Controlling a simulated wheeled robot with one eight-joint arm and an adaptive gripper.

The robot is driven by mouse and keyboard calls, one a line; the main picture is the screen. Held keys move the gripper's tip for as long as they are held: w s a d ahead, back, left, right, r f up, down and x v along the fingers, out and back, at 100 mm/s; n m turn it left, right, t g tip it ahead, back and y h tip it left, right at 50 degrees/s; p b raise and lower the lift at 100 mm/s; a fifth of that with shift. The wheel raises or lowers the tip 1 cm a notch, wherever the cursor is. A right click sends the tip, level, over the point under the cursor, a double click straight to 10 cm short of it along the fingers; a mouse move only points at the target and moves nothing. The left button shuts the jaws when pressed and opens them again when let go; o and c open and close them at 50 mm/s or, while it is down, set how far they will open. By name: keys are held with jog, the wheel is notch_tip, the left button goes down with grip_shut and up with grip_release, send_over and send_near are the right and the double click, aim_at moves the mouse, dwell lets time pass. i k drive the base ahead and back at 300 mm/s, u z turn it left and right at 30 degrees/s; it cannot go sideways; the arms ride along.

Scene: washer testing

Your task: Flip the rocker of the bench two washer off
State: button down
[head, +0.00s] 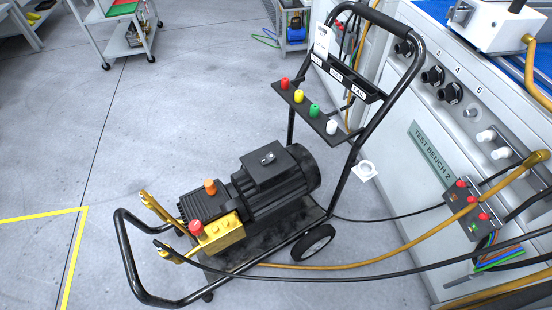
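A pressure washer with a black tubular frame (375,125) stands on the floor in front of the bench marked TEST BENCH 2 (436,155). Its black motor (298,180) carries a box (262,172) on top. A small grey-and-dark switch (268,158), which looks like the rocker, sits on the box's upper face. It is too small to tell which side is pressed. A brass-yellow pump (222,235) with a red knob and an orange cap is at the motor's left end. My gripper is not in view.
The washer's handle (375,18) and a rack of coloured nozzles (312,108) rise behind the motor. Hoses (385,252) run from the washer's base toward the bench. A box with red knobs (466,208) is at the bench front.

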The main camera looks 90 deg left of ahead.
aim_at(270, 158)
jog(key=u, duration=3.75)
jog(key=i, duration=0.5)
jog(key=z, duration=0.9)
